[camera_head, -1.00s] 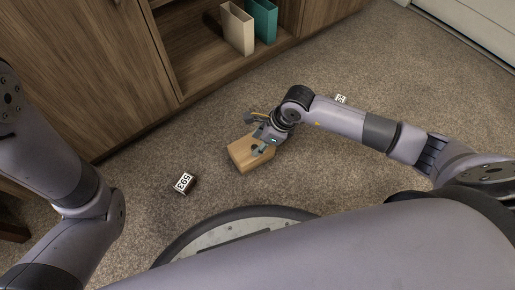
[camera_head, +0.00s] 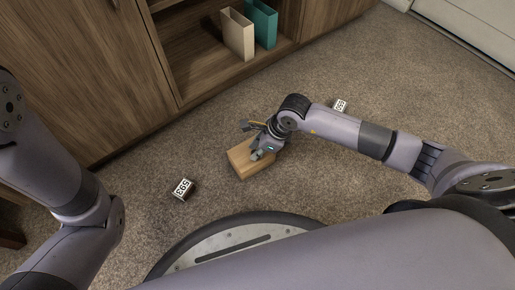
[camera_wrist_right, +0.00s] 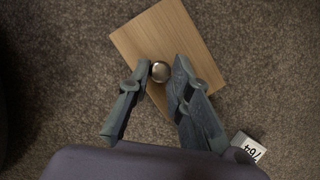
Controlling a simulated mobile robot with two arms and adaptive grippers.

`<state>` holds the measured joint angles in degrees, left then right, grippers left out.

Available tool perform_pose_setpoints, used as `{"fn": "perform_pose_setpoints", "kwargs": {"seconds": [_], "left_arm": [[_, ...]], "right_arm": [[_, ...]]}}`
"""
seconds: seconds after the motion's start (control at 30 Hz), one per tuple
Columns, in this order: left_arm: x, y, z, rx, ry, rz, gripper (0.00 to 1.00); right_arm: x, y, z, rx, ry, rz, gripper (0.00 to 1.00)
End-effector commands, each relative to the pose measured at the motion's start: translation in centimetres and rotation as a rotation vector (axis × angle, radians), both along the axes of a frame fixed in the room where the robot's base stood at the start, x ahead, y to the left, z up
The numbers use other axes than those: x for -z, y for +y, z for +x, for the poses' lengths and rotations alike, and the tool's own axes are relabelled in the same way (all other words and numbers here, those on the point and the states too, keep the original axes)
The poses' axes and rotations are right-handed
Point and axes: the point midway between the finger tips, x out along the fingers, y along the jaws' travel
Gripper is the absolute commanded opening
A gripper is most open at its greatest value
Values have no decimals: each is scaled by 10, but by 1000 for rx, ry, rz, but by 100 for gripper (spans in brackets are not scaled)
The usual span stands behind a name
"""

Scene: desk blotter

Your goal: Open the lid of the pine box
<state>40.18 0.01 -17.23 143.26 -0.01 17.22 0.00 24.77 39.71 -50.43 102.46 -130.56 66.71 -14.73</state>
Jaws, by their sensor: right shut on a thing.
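The pine box (camera_head: 239,159) sits on the carpet in the middle of the head view, and its lid looks shut. In the right wrist view its pale wooden top (camera_wrist_right: 190,32) fills the upper middle, with a round metal knob (camera_wrist_right: 160,71) on it. My right gripper (camera_head: 258,154) is over the box top. In the wrist view its fingers (camera_wrist_right: 159,76) stand on either side of the knob and are shut on it. The gripper hides part of the lid in the head view. My left arm shows at the left, but its gripper is out of view.
A small block marked 593 (camera_head: 183,189) lies left of the box. Another numbered block (camera_head: 339,106) lies behind my right arm. A wooden cabinet (camera_head: 100,70) stands behind, with cream (camera_head: 238,36) and teal (camera_head: 262,24) holders on its shelf.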

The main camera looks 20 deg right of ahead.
Motion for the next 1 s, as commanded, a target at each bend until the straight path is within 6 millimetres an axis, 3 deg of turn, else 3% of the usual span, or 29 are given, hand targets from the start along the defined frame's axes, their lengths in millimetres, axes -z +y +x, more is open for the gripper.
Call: {"fn": "perform_pose_setpoints", "kwargs": {"seconds": [0.1,0.67,1.0], "left_arm": [[0,0,0,0,0,0,40],[0,0,0,-1,1,0,40],[-20,0,1,-1,3,0,40]], "right_arm": [[0,0,0,0,0,0,0],[0,0,0,1,1,-2,0],[-12,0,2,1,97,-26,0]]}}
